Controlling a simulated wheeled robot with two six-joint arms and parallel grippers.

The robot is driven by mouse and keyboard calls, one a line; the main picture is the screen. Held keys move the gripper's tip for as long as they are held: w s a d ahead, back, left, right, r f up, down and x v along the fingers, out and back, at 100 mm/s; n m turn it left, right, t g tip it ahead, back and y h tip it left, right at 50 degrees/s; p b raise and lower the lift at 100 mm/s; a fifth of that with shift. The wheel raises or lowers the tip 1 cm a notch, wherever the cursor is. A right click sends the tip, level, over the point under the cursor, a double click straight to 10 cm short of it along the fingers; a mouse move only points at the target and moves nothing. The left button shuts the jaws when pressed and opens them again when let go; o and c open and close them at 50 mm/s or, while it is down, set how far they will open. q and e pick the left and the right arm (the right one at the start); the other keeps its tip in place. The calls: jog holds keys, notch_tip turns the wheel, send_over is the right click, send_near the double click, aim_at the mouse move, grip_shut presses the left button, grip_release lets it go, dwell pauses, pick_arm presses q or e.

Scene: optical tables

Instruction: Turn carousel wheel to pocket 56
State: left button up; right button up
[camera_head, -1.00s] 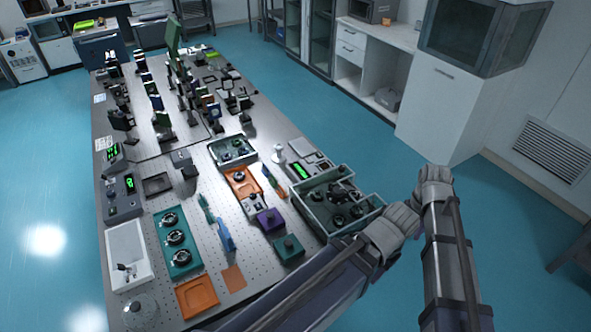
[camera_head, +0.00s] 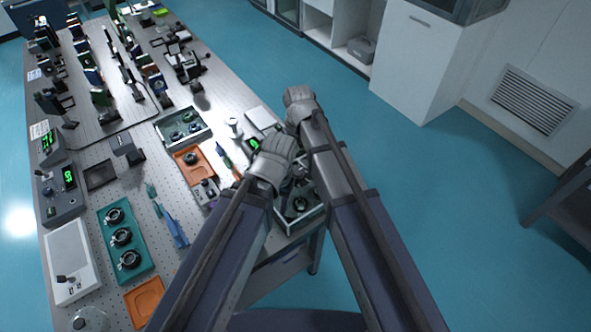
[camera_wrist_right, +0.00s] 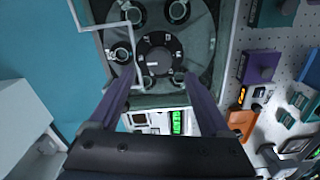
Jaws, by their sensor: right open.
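The carousel wheel (camera_wrist_right: 199,42) is a grey disc with several round pockets around a black hub (camera_wrist_right: 160,55) with white markings, too small to read. It sits in a grey-green open box; in the head view only part of the box (camera_head: 305,222) shows, with one dark ring pocket (camera_head: 300,204), and my arm covers the rest. My right gripper (camera_wrist_right: 158,74) is open, its two purple fingers spread on either side of the hub's near part. I cannot tell whether they touch it. In the head view this gripper (camera_head: 296,178) is small, dark and partly hidden. My left gripper is not in view.
A device with a green display (camera_wrist_right: 176,122) is close to the box. A smaller grey-green box (camera_head: 183,128), orange trays (camera_head: 145,300) and a teal tray (camera_head: 112,255) stand on the perforated table. Blue floor (camera_head: 440,200) is clear to the right.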

aim_at(298, 171)
notch_tip(298, 171, down, 6)
jog(key=b, duration=0.5)
jog(key=shift+d+f, duration=0.1)
jog(key=shift+f, duration=0.05)
grip_shut()
dwell(0.4)
